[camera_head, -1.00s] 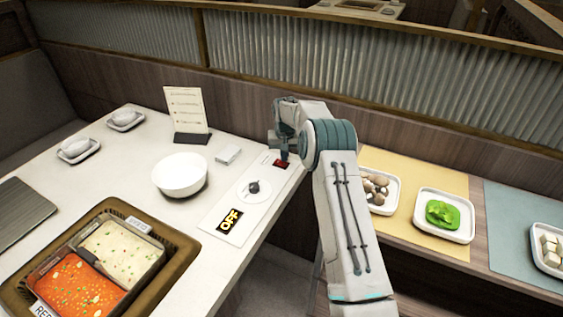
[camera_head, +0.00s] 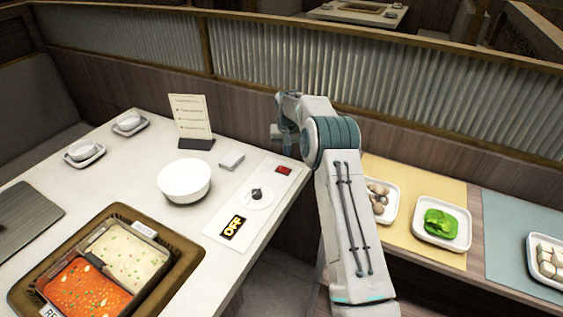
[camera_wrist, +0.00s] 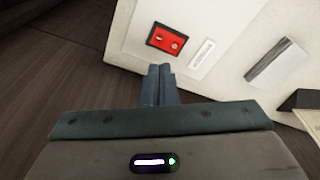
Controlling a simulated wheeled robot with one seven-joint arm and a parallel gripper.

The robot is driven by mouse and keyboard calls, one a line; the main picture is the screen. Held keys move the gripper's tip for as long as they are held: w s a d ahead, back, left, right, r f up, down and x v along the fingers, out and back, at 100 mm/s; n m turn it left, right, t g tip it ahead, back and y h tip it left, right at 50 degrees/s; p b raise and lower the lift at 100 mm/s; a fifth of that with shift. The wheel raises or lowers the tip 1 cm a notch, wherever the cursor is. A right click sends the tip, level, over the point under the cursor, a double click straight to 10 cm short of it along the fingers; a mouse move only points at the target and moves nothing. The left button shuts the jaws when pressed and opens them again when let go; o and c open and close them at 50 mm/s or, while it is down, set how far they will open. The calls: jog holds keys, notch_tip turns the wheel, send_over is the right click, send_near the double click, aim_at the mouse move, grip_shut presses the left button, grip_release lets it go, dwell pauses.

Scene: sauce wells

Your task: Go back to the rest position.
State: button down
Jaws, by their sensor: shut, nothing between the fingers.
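My gripper (camera_wrist: 160,84) is shut and empty. In the wrist view its closed fingers point toward the table edge, with the red switch (camera_wrist: 166,40) just beyond them on the white panel. In the head view my gripper (camera_head: 288,145) hangs above the right edge of the white table, close to the red switch (camera_head: 283,170) and apart from it. My arm mostly hides the gripper there.
A white bowl (camera_head: 184,181), a small white box (camera_head: 231,161) and a menu stand (camera_head: 191,117) are on the table. A two-part pot (camera_head: 181,262) sits front left. Plates of mushrooms (camera_head: 379,207), greens (camera_head: 441,224) and tofu (camera_head: 547,258) stand at right. A partition (camera_head: 380,85) rises behind.

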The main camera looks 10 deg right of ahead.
jog(key=shift+r, duration=0.1)
jog(key=s+r+n, duration=0.1)
jog(key=s+r, duration=1.8)
jog(key=s, duration=0.1)
jog(key=s+f+t, duration=0.1)
jog(key=s, duration=2.7)
jog(key=shift+f, duration=0.3)
